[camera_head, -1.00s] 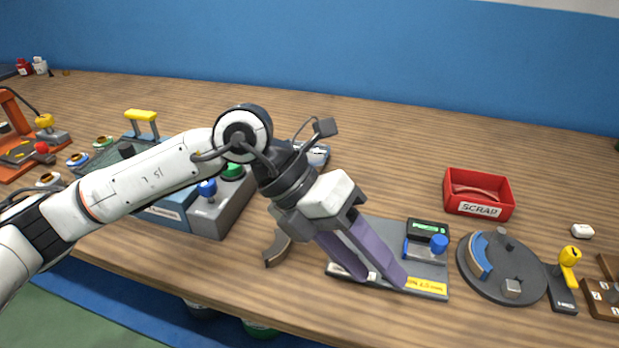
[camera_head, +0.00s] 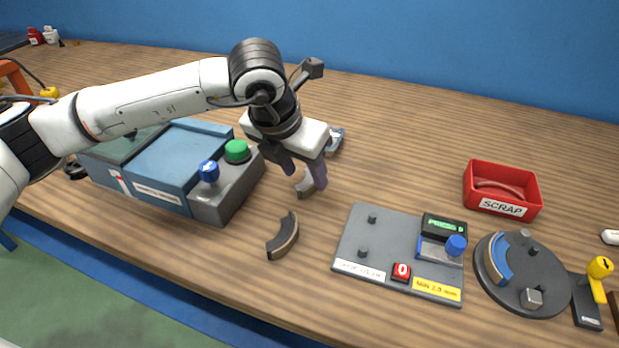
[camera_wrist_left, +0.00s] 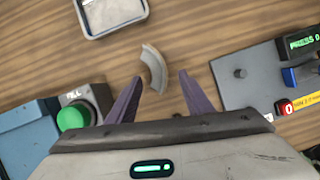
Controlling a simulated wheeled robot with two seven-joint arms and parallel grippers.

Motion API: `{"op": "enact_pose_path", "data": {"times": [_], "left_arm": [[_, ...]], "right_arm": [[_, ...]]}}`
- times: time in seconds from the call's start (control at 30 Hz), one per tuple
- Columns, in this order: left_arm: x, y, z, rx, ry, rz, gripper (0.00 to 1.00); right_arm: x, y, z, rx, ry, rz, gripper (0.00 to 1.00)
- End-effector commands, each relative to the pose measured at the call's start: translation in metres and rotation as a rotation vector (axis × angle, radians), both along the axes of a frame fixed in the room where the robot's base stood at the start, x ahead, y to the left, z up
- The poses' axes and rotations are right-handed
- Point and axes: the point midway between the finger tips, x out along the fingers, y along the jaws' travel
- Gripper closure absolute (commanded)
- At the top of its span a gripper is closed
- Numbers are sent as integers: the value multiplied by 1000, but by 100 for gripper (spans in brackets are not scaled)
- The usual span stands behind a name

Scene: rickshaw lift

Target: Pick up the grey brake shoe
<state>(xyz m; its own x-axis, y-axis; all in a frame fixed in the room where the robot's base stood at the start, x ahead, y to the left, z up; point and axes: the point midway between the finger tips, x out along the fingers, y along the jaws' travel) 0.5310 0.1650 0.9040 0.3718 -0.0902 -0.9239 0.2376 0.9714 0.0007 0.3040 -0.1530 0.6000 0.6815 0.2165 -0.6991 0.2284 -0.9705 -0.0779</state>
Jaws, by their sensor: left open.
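A grey brake shoe (camera_wrist_left: 153,68), a short curved piece, lies on the table between and just beyond my left gripper's fingertips in the left wrist view. In the head view the grey brake shoe (camera_head: 306,184) shows partly behind the fingers. My left gripper (camera_head: 305,177) is open and empty above it, with purple fingers apart; the left wrist view shows both fingertips (camera_wrist_left: 160,84). Another curved shoe (camera_head: 283,236), dark with a brown face, lies nearer the table's front edge. My right gripper is in neither view.
A blue machine (camera_head: 163,168) with a green button (camera_head: 237,151) stands left of the gripper. A grey gauge plate (camera_head: 383,229) with pegs lies right. Farther right are a red scrap bin (camera_head: 502,207) and a round dark plate (camera_head: 520,290). A metal tray (camera_wrist_left: 112,14) lies beyond the shoe.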

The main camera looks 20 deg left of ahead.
Motion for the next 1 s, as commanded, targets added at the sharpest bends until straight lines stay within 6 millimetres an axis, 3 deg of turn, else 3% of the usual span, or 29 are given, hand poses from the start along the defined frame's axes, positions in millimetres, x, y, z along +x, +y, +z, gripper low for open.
{"op": "enact_pose_path", "data": {"times": [0.2, 0.47, 0.73, 1.0], "left_arm": [[10, -1, -24, 0, 1, 0, 53], [11, -1, -27, 0, 0, 0, 53], [11, -1, -26, -1, 0, 0, 99], [11, -1, -23, -2, -3, 0, 100]], "right_arm": [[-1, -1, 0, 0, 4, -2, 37], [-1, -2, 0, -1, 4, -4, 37], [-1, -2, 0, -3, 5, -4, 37], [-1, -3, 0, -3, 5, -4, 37]]}}
